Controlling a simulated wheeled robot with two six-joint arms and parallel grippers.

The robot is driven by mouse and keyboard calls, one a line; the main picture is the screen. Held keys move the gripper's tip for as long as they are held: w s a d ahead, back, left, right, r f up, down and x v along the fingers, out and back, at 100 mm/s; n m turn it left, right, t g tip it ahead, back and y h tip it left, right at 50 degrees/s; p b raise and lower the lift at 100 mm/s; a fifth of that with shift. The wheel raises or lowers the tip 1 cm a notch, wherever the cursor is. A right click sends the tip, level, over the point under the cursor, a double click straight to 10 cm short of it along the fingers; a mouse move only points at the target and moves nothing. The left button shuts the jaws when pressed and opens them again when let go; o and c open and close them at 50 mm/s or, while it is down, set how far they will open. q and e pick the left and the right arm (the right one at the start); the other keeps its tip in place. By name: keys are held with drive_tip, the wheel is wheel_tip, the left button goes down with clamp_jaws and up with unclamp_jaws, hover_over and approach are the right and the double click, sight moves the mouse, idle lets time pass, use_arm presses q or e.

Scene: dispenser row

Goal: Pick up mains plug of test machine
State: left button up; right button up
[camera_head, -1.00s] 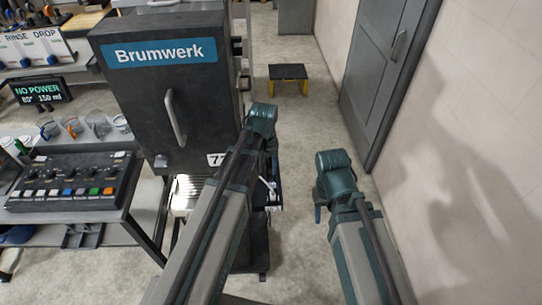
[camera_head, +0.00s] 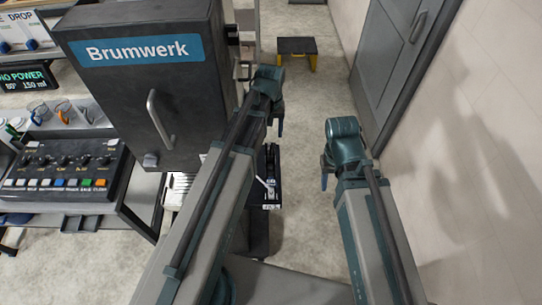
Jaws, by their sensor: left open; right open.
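The dark Brumwerk cabinet (camera_head: 185,95), with a blue label and a grey handle, stands left of my arms. I cannot make out a mains plug for certain. A small black unit with a pale lever (camera_head: 267,186) shows low between my arms, beside the cabinet; my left forearm hides part of that area. My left gripper (camera_head: 280,127) points down and away at the cabinet's right side, only partly seen; it is open and nothing shows in it. My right gripper (camera_head: 324,180) is open, mostly hidden behind its wrist, over bare floor.
A control panel (camera_head: 65,165) with knobs and coloured buttons sits on the bench at left, below a NO POWER display (camera_head: 27,78). A black and yellow step stool (camera_head: 297,46) stands at the back. A grey door (camera_head: 395,65) and pale wall close the right side.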

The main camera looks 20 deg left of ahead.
use_arm(q)
drive_tip(key=b, duration=0.8)
hover_over(270, 154)
drive_tip(key=f, duration=0.8)
drive_tip(key=shift+d+f, duration=0.2)
drive_tip(key=shift+f, duration=0.05)
wheel_tip(270, 154, down, 5)
drive_tip(key=b, duration=0.5)
drive_tip(key=shift+a+f, duration=0.1)
drive_tip(key=shift+f, duration=0.1)
drive_tip(key=shift+r, duration=0.15)
drive_tip(key=shift+c, duration=0.3)
clamp_jaws()
